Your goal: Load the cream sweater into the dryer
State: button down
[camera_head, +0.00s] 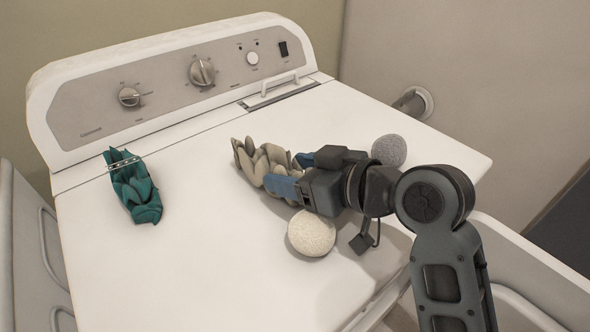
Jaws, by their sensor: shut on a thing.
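The cream sweater (258,163) is a bunched, folded cream cloth at the middle of the white dryer top (210,270). My gripper (290,174), with blue fingers, reaches in from the right and is shut on the sweater's right end. The bunch lies at the fingertips, low over the top; I cannot tell whether it touches the surface. The part between the fingers is hidden. The dryer's control panel (165,85) with knobs stands along the back. The dryer's front opening is not clearly visible.
A teal cloth (135,188) with a clip lies on the left of the top. A cream ball (311,233) sits just in front of my gripper, and a grey ball (389,151) behind my wrist. A vent pipe (412,103) meets the wall. The front left top is clear.

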jog(key=shift+f, duration=0.1)
jog(key=shift+c, duration=0.9)
grip_release()
